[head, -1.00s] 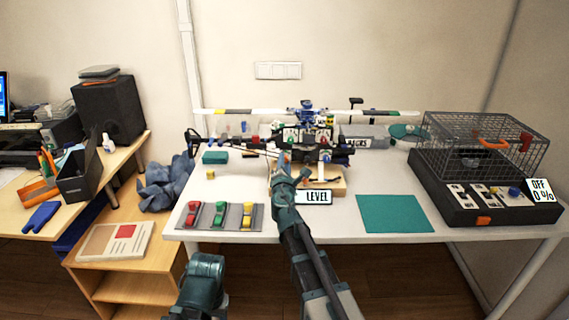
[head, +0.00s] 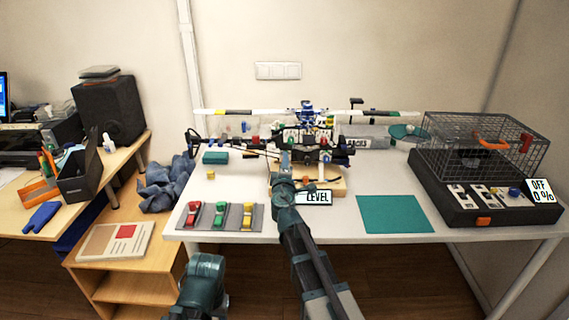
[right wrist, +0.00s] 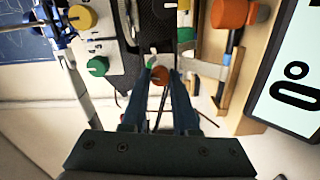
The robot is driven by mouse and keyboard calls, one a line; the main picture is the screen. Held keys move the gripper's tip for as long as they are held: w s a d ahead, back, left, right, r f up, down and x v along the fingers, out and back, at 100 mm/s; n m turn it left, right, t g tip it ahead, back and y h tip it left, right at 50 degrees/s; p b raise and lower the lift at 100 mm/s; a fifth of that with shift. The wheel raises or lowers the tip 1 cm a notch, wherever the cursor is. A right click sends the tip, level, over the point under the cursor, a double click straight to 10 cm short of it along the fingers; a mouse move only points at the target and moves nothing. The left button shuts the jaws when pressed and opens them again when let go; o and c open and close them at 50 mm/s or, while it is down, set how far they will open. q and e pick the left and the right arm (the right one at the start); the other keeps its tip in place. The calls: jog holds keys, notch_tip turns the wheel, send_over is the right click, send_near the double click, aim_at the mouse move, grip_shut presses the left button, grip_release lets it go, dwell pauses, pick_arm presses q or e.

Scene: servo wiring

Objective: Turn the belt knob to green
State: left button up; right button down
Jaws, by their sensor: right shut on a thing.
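The model helicopter (head: 303,140) stands in a rig at the back middle of the table, with small coloured knobs and parts on it. My right gripper (head: 285,160) reaches into its front from below. In the right wrist view my gripper (right wrist: 160,78) is shut on a small orange-red knob (right wrist: 159,75), with a finger on each side. A green knob (right wrist: 97,66) and a yellow knob (right wrist: 82,17) sit on white plates to its left. I cannot tell which position the held knob points to. My left arm shows at the bottom, but its gripper is out of view.
A grey tray (head: 231,224) with red, green and yellow pieces lies left. A teal mat (head: 394,213) lies right. A wire cage (head: 482,143) on a black control box reads OFF 0 %.

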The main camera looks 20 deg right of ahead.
jog(key=shift+m, duration=0.4)
jog(key=c, duration=0.7)
grip_release()
